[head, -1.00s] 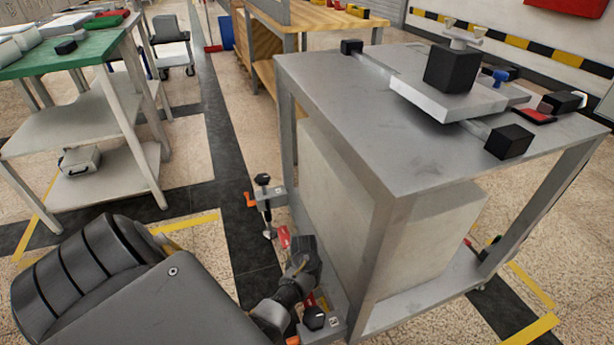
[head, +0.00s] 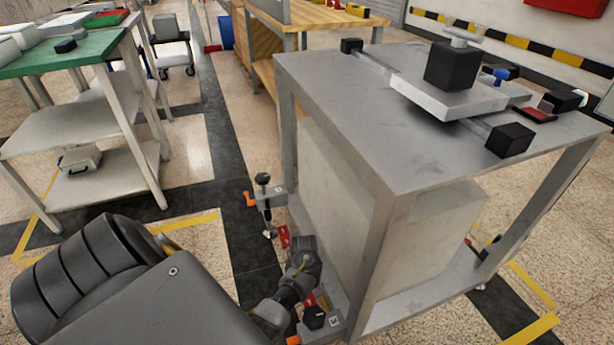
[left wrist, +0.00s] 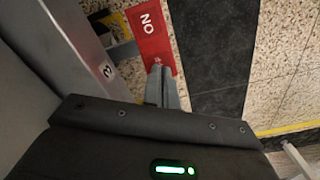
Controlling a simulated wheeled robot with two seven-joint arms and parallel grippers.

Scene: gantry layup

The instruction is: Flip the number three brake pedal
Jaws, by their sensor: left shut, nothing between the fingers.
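The bracket labelled 3 (head: 335,321) is at the lower corner of the grey table, with a black knob on it. Its label also shows in the left wrist view (left wrist: 107,70). There, a red pedal plate (left wrist: 150,38) with white lettering extends beside the bracket. In the head view, red shows beside bracket 3 (head: 310,300), partly hidden by my arm. My left gripper (left wrist: 159,75) is shut and empty; its fingertips overlap the plate's lower edge. I cannot tell whether they touch it. My right gripper is not in view.
A second bracket (head: 268,198) with a black knob and orange tab is farther along the table's side. The grey table (head: 340,120) carries a white plate with black blocks. A green-topped table (head: 70,57) stands at left. Floor between the tables is clear.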

